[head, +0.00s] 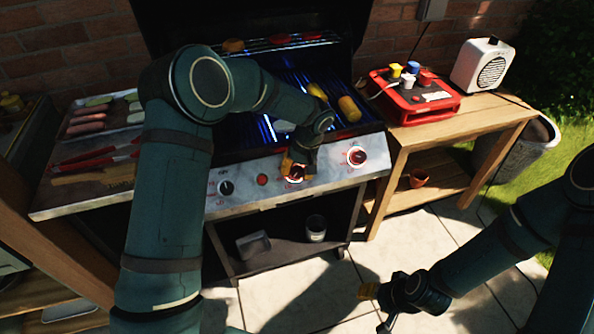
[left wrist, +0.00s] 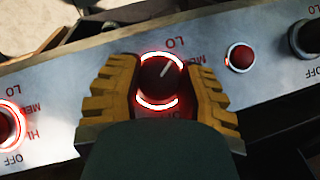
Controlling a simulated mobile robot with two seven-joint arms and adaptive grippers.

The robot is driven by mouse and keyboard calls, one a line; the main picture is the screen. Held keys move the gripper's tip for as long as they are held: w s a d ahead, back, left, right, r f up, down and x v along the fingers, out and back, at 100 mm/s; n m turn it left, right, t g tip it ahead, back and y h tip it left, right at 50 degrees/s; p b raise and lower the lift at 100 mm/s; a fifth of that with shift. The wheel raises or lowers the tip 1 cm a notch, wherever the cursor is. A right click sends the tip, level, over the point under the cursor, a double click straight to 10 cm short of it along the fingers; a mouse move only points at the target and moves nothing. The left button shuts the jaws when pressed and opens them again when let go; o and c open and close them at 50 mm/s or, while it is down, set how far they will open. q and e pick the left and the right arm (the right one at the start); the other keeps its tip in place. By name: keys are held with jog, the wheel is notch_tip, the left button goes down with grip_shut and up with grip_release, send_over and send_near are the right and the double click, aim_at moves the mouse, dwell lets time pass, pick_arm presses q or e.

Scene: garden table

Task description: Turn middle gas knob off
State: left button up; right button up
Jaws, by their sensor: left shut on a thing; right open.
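The middle gas knob (head: 295,177) is on the grill's front panel with a lit red ring. In the left wrist view the dark knob (left wrist: 160,76) sits between my yellow fingers, its pale pointer line slanting up and right near the upside-down LO label. The lower label is mostly hidden by the gripper. My left gripper (head: 299,165) is shut on this knob; it fills the bottom of the left wrist view (left wrist: 160,90). My right gripper (head: 375,305) is open and empty, low over the paving, away from the grill.
The right knob (head: 356,156) has a lit red ring; the left knob (head: 226,187) is dark. A red button (head: 262,180) lies between left and middle knobs. Food is on the grill. A side tray (head: 50,206) holds tongs; a wooden table (head: 470,112) stands right. Paving below is clear.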

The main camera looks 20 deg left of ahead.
dwell(0.3)
pick_arm(q)
jog(key=shift+d+f+m+g+y+p, duration=0.15)
jog(key=shift+m+g+y+p, duration=0.15)
jog(key=shift+m+y+p, duration=0.5)
jog(key=m+y, duration=0.2)
jog(key=shift+m, duration=0.4)
jog(key=m+t+y, duration=0.1)
jog(key=m+y, duration=0.3)
jog(key=m, duration=0.1)
jog(key=shift+s+f+p, duration=0.1)
jog(key=shift+p, duration=0.2)
jog(key=m+t+y, duration=0.1)
jog(key=m+y, duration=0.1)
jog(key=m, duration=0.1)
jog(key=shift+m+t, duration=0.3)
jog(key=shift+t, duration=0.1)
jog(key=m+t, duration=0.1)
jog(key=m, duration=0.1)
jog(key=m+t+y, duration=0.1)
jog(key=shift+s+m+y, duration=0.1)
jog(key=shift+m+y, duration=0.2)
jog(key=shift+m, duration=0.1)
jog(key=m+t+p, duration=0.1)
jog(key=m+t, duration=0.4)
jog(key=m, duration=0.2)
jog(key=shift+m, duration=0.3)
